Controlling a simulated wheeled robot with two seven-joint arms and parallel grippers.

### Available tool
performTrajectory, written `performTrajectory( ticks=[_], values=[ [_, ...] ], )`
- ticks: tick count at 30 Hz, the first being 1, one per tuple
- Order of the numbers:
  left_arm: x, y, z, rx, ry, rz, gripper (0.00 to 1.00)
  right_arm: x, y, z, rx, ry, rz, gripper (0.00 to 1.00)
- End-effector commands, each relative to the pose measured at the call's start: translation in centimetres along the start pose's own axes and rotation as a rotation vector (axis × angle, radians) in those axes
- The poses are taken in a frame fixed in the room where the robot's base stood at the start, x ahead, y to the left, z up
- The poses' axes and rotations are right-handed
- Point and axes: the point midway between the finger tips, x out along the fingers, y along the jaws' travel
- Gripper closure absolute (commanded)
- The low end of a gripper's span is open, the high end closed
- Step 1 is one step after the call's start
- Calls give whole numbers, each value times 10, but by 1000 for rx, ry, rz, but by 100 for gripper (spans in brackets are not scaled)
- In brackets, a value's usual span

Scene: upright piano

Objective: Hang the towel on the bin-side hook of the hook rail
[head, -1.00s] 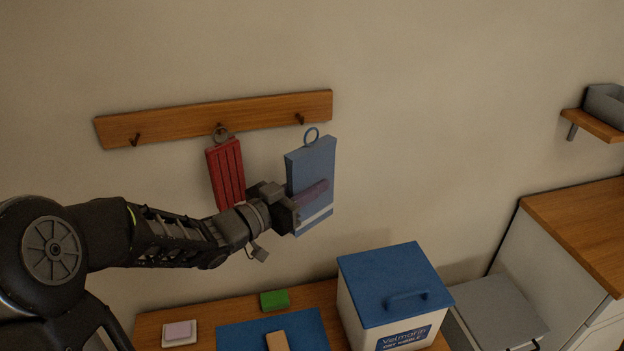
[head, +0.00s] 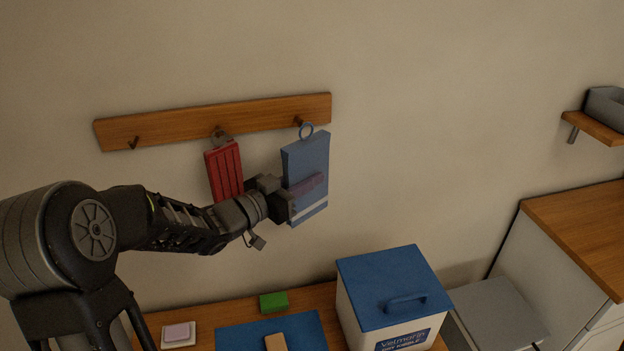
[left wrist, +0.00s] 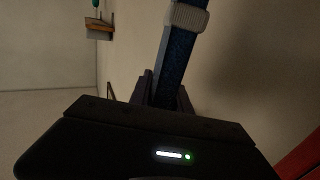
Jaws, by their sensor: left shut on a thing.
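A blue towel (head: 308,165) with a white stripe near its bottom and a blue ring at its top is held in front of the wall. My left gripper (head: 308,187) is shut on the towel. The towel also shows edge-on in the left wrist view (left wrist: 178,60), between the fingers. The wooden hook rail (head: 170,125) is on the wall. The ring overlaps the rail's right hook (head: 299,121), the one nearest the bin, in the picture; I cannot tell whether it is around the hook. My right gripper is not in view.
A red ribbed item (head: 225,170) hangs from the middle hook. The left hook (head: 133,143) is empty. Below stand a white bin with a blue lid (head: 385,280), a green block (head: 273,302) and a blue mat (head: 235,338).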

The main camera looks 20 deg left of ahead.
Motion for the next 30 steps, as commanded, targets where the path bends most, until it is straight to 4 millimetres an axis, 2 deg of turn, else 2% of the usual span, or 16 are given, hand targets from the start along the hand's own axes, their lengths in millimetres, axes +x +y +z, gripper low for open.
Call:
performTrajectory(
  ticks=[23,30],
  values=[
    [25,-44,4,0,1,-1,100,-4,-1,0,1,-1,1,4],
    [30,-55,18,-3,-2,-4,100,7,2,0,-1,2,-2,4]
  ],
)
